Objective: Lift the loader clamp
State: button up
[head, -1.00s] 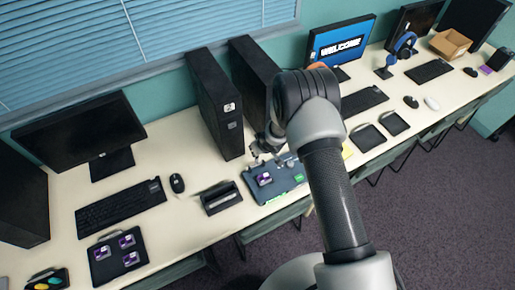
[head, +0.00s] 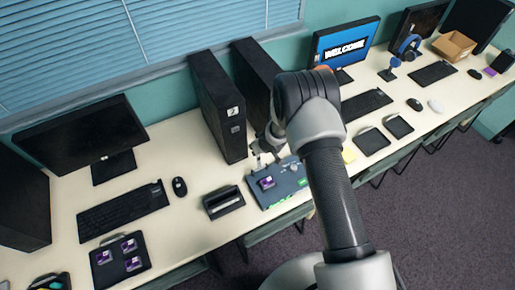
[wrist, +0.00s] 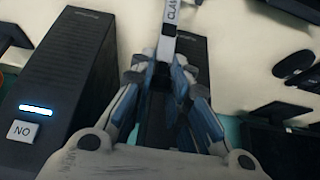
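The loader clamp (wrist: 168,30) shows in the wrist view as a light bar with a dark label reading "CLA", the rest cut off by the frame. It runs down between the fingertips of my gripper (wrist: 167,80). The fingers stand apart with the bar's near end between them; I cannot tell whether they press on it. In the head view my gripper (head: 266,150) is low over the back edge of the blue-grey loader board (head: 290,186). My arm hides part of the board. A purple chip (head: 266,183) sits on the board.
Two black computer towers (head: 218,110) stand close behind my gripper. A black holder (head: 223,202) lies left of the board, with a mouse (head: 179,187) and keyboard (head: 122,211) beyond. A dark tray (head: 119,258) holds several purple chips. Flat black trays (head: 372,141) lie to the right.

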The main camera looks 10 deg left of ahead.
jog(key=o, duration=0.4)
jog(key=shift+f, duration=0.1)
jog(key=v, duration=1.2)
